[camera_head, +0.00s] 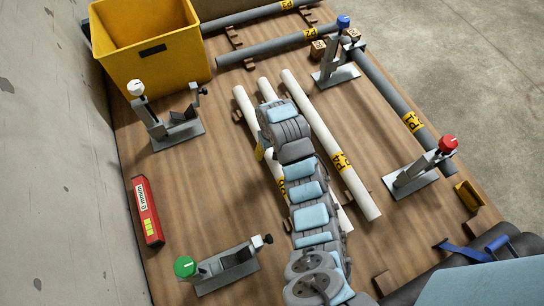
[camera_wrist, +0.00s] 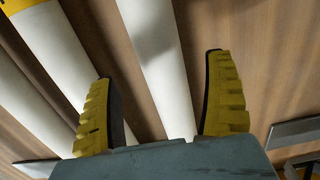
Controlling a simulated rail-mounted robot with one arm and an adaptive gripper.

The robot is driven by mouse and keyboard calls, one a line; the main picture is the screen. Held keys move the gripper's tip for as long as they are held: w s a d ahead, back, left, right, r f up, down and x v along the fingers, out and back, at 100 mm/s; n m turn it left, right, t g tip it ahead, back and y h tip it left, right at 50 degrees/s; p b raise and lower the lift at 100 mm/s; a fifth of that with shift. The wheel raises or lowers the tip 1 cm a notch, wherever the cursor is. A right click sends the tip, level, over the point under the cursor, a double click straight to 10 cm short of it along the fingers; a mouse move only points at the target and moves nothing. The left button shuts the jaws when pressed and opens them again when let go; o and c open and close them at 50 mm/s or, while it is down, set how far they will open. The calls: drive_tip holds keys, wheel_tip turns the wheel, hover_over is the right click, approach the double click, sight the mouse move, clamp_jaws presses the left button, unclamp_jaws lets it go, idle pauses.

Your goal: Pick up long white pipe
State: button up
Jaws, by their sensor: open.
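Three white pipes lie side by side on the wooden table: a left pipe (camera_head: 248,116), a middle pipe (camera_head: 267,90) and a right pipe (camera_head: 318,125) with a yellow P4 label. My arm covers much of the left and middle pipes, so I cannot compare all their lengths. My gripper (camera_wrist: 160,100) is open. In the wrist view, one white pipe (camera_wrist: 152,45) runs between its yellow fingers, and two others lie to the left. In the head view, my gripper is mostly hidden by the arm; a yellow finger shows by the left pipe.
A yellow bin (camera_head: 150,60) stands at the back left. Clamp stands with white (camera_head: 178,130), blue (camera_head: 335,75), red (camera_head: 412,180) and green (camera_head: 225,270) knobs surround the pipes. Grey pipes lie at the back (camera_head: 275,47) and right (camera_head: 390,97). A red level (camera_head: 147,210) lies left.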

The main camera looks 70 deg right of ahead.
wheel_tip(320, 180, down, 5)
drive_tip(key=shift+a+f+b, duration=0.1)
drive_tip(key=shift+a+b, duration=0.05)
drive_tip(key=shift+b, duration=1)
drive_tip(key=c, duration=1.4)
